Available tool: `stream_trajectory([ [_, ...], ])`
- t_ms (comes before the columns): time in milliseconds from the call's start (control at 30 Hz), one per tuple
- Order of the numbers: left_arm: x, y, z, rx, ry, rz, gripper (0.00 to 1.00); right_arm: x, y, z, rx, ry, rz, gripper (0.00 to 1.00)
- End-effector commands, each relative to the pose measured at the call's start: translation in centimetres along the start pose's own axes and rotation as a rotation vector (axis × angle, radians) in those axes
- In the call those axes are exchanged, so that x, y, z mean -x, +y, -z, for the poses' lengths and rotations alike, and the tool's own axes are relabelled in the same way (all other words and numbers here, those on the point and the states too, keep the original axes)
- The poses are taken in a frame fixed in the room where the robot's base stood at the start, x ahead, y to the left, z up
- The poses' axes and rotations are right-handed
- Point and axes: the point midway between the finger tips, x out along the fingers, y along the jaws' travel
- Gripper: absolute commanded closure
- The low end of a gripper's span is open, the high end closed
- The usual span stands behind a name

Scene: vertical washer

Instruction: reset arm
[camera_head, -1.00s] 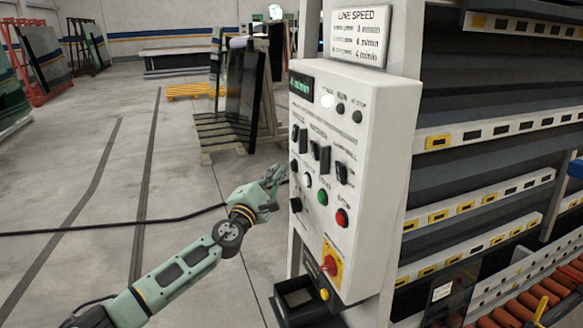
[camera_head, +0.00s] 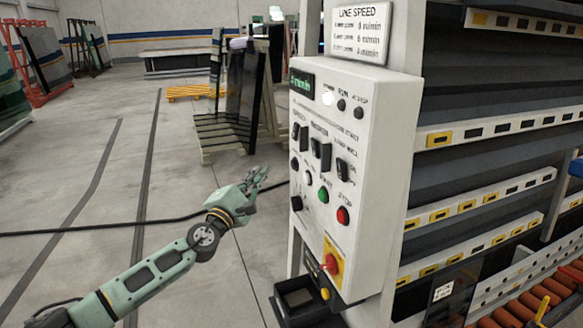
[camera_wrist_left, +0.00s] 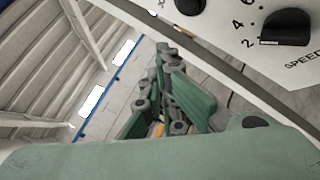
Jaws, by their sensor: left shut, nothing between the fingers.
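My left gripper (camera_head: 257,180) is shut and empty, in free air to the left of the white control panel (camera_head: 330,180). A gap of floor shows between its fingertips and the panel edge in the head view. In the left wrist view my left gripper (camera_wrist_left: 165,90) has its fingers together, with nothing between them. Part of the panel (camera_wrist_left: 270,85), with a black SPEED knob (camera_wrist_left: 285,27), shows at the upper right of that view. My right gripper is in neither view.
The panel carries black switches, a green button (camera_head: 323,194), a red button (camera_head: 343,215) and a red knob on yellow (camera_head: 331,263). A black tray (camera_head: 298,298) juts out below. A black cable (camera_head: 100,229) crosses the floor. Open floor lies left. Rollers (camera_head: 530,305) are at lower right.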

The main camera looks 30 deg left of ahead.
Motion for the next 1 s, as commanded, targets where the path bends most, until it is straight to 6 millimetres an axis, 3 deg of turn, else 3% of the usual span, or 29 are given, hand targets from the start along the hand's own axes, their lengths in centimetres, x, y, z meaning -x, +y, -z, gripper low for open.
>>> stream_trajectory([
  [500, 0.1, 0.1, 0.1, 0.000, 0.000, -0.001, 1.00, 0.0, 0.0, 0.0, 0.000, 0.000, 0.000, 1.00],
  [633, 0.4, -1.1, 1.2, 0.053, 0.024, 0.013, 1.00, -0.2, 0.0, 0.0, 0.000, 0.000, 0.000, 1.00],
  [767, 1.7, -5.5, 5.4, 0.268, 0.123, 0.053, 1.00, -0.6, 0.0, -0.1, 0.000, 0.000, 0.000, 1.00],
  [867, 4.0, -10.9, 9.9, 0.528, 0.248, 0.080, 1.00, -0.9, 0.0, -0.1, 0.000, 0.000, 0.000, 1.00],
  [1000, 8.6, -18.8, 15.7, 0.898, 0.447, 0.078, 1.00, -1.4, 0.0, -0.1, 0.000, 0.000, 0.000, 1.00],
])
